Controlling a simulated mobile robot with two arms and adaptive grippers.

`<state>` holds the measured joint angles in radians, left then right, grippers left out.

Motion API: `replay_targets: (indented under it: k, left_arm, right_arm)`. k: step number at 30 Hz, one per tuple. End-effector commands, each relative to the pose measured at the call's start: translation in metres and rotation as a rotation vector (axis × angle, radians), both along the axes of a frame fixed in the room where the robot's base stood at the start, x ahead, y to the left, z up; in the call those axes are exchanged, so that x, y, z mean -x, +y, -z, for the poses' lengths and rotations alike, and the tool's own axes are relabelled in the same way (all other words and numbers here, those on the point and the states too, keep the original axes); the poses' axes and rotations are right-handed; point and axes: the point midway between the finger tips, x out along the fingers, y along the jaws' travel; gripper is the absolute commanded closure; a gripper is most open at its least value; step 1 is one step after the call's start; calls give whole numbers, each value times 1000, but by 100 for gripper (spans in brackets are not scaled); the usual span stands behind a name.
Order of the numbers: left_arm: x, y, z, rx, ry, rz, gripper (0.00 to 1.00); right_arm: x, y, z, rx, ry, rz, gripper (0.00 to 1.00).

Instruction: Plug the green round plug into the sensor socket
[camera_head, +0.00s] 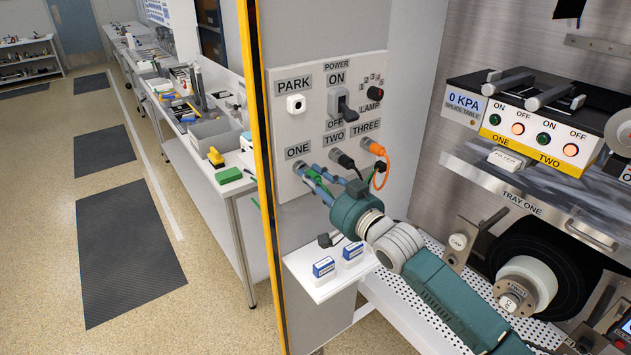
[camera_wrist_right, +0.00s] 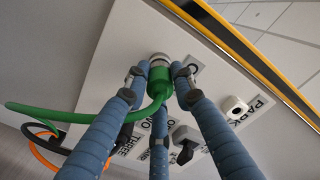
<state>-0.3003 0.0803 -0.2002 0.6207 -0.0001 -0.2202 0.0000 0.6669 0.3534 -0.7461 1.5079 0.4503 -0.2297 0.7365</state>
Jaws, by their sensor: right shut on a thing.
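The green round plug (camera_wrist_right: 160,82) is between the fingers of my right gripper (camera_wrist_right: 160,75) in the right wrist view, its green cable curving away left. The plug's front is at a silver ring socket (camera_wrist_right: 160,58) on the white panel; I cannot tell if it is fully seated. In the head view, the right gripper (camera_head: 318,178) reaches the panel's lower left by the ONE label, its fingers shut on the plug (camera_head: 314,176) and partly hiding it. No label reading "sensor" is legible. My left gripper is not in view.
On the panel (camera_head: 325,125), a black plug (camera_head: 343,159) sits under TWO and an orange plug (camera_head: 375,148) under THREE. A white PARK fitting (camera_head: 295,104) and a power switch (camera_head: 342,104) are above. A yellow-edged post (camera_head: 258,130) stands left, a small shelf (camera_head: 320,288) below.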

Motion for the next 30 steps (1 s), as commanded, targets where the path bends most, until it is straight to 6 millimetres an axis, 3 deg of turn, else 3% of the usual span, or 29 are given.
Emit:
replay_targets:
  k: [10, 11, 14, 24, 30]
  left_arm:
    - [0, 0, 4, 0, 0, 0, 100]
    - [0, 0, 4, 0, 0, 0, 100]
    - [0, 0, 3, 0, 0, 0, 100]
    - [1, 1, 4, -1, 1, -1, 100]
    - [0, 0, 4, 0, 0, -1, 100]
  right_arm:
    - [-7, 5, 0, 0, 0, 0, 100]
    - [-7, 5, 0, 0, 0, 0, 72]
    - [-7, 5, 0, 0, 0, 0, 54]
    - [-4, 3, 1, 1, 1, 0, 54]
    - [19, -14, 2, 1, 2, 0, 54]
